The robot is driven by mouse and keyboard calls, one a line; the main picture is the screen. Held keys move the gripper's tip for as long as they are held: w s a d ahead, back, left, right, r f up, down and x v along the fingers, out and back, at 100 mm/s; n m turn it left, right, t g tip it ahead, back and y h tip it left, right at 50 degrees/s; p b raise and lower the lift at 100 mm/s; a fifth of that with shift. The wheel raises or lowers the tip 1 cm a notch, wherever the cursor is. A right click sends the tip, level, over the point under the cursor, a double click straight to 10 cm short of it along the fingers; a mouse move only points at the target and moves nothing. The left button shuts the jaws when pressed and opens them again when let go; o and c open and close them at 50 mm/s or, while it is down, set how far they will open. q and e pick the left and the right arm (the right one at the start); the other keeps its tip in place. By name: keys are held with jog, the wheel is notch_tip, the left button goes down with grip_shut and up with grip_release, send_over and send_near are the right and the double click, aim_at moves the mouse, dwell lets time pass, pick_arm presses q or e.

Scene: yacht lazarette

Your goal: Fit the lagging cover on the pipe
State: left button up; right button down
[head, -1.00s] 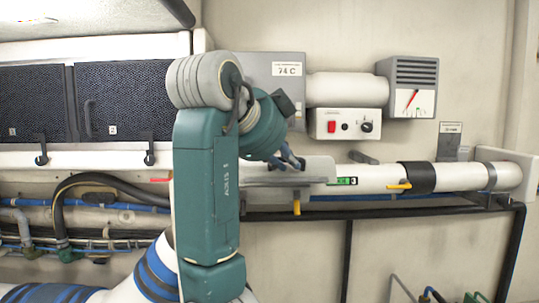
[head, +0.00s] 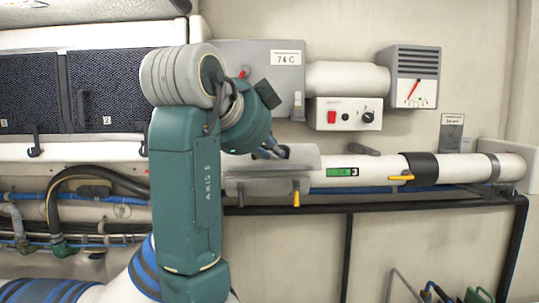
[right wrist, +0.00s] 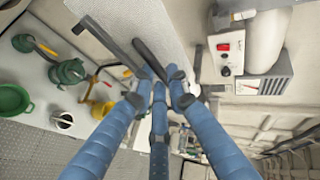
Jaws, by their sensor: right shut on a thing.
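The lagging cover (head: 262,185) is a pale grey half-shell, lying along the left part of the white pipe (head: 380,168) in the head view. My right gripper (head: 272,153) is shut on it from above; my arm hides its left end. In the right wrist view the blue fingers of my right gripper (right wrist: 160,90) close together beside a dark bar. The cover's right end stands just left of a green label (head: 342,173) on the pipe. Whether the cover is fully seated I cannot tell. My left gripper is not in view.
A black band (head: 422,168) and yellow lever (head: 400,178) sit on the pipe to the right. A grey box (head: 260,65), a switch panel (head: 345,114) and a gauge (head: 414,80) are on the wall above. A black rail (head: 400,207) runs below.

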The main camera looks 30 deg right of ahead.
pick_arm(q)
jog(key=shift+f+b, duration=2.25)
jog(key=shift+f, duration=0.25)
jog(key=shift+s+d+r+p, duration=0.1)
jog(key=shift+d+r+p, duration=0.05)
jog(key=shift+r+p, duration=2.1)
pick_arm(e)
jog(key=shift+w+d+m+t+h, duration=0.15)
jog(key=shift+w+d+t+h, duration=0.2)
jog(key=shift+w+d, duration=0.75)
jog(key=shift+w+d+m+t+h, duration=0.1)
jog(key=shift+w+d+t+h, duration=0.3)
jog(key=shift+w, duration=1.25)
jog(key=shift+w+d+m+t+h, duration=0.15)
jog(key=shift+w+d+t, duration=0.1)
jog(key=shift+w+d, duration=0.9)
jog(key=shift+w+a, duration=0.2)
jog(key=shift+w, duration=0.1)
pick_arm(q)
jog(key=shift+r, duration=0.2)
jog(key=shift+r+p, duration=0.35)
jog(key=shift+p, duration=0.2)
pick_arm(e)
jog(key=shift+w+d, duration=0.15)
jog(key=shift+w, duration=0.1)
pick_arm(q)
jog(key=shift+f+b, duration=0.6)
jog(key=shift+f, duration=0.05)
pick_arm(e)
jog(key=shift+f, duration=0.95)
